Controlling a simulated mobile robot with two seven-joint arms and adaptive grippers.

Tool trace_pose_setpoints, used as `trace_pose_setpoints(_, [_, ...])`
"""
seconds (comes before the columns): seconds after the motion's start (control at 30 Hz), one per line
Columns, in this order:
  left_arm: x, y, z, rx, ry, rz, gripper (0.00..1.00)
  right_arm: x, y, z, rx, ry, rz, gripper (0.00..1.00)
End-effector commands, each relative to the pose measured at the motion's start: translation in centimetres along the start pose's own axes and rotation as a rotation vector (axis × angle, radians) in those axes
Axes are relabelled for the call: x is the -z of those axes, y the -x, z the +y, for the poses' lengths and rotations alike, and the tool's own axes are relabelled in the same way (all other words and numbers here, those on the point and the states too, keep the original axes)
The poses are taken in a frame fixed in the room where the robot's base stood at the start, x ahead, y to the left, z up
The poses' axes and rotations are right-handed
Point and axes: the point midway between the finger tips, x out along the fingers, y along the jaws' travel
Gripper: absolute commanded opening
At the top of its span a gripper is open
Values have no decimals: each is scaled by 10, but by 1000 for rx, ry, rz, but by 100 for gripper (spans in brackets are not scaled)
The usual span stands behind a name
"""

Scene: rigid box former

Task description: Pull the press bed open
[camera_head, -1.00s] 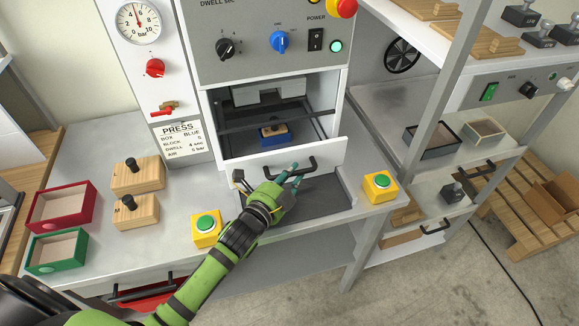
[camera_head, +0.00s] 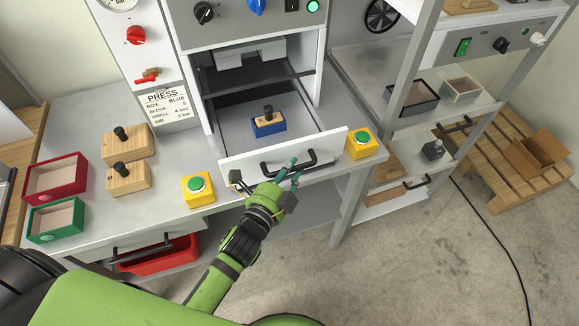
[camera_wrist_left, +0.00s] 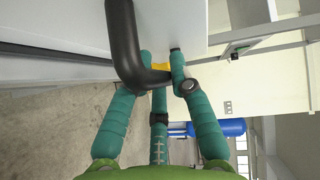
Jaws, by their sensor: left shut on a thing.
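The press bed (camera_head: 225,172) is a drawer with a white front panel and a black bar handle, pulled well out of the grey press. A blue box with a wooden block and black knob (camera_head: 268,121) sits on the bed. My left gripper (camera_head: 289,175) is at the handle (camera_head: 305,160), its teal fingers shut around it. In the left wrist view the black handle (camera_wrist_left: 122,45) passes between the fingers (camera_wrist_left: 160,85). My right gripper does not show.
Yellow button boxes with green buttons stand left (camera_head: 199,190) and right (camera_head: 361,144) of the bed. Wooden blocks (camera_head: 128,178), a red box (camera_head: 56,178) and a green box (camera_head: 56,220) are on the bench at left. A shelf rack stands at right.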

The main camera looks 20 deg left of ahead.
Motion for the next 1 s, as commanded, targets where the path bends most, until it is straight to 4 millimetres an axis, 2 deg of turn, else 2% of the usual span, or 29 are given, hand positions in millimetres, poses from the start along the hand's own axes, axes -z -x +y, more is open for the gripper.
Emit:
trace_pose_setpoints(0.1, [0, 0, 1, -1, 5, 1, 0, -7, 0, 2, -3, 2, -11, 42])
trace_pose_setpoints(0.13, [0, 0, 1, -1, 5, 1, 32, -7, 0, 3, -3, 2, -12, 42])
trace_pose_setpoints(0.57, [0, 5, 0, -1, 1, 0, 32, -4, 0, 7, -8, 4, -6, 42])
trace_pose_setpoints(0.67, [-1, 18, 1, -3, 2, -1, 32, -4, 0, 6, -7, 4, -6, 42])
trace_pose_setpoints(1.0, [0, 86, 2, -5, 4, -1, 32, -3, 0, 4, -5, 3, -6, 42])
